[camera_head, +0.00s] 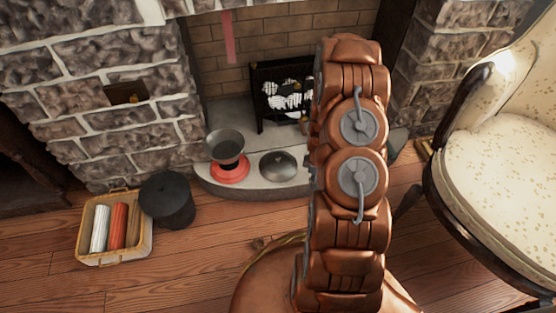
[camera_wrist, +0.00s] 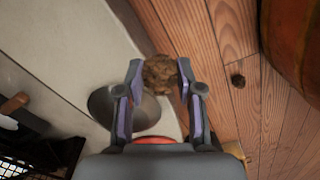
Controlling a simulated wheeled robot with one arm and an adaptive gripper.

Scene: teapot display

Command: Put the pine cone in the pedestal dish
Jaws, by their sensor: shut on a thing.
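My gripper (camera_wrist: 160,77) is shut on the brown, rough pine cone (camera_wrist: 161,72), which sits between its two fingertips in the wrist view. In the head view my copper arm hides the gripper and the pine cone. A dark grey, wide-mouthed dish (camera_head: 226,143), which looks like the pedestal dish, stands upright on a red round base on the hearth, left of my arm. I see nothing inside it. In the wrist view a round grey metal thing (camera_wrist: 103,105) shows behind the left finger; I cannot tell for sure which one it is.
A grey metal dome (camera_head: 279,166) sits on the hearth beside the dish. A black bucket (camera_head: 167,201) and a basket (camera_head: 83,252) of rolls stand on the floor at left. A fire screen (camera_head: 267,107) is behind, an armchair (camera_head: 500,150) right.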

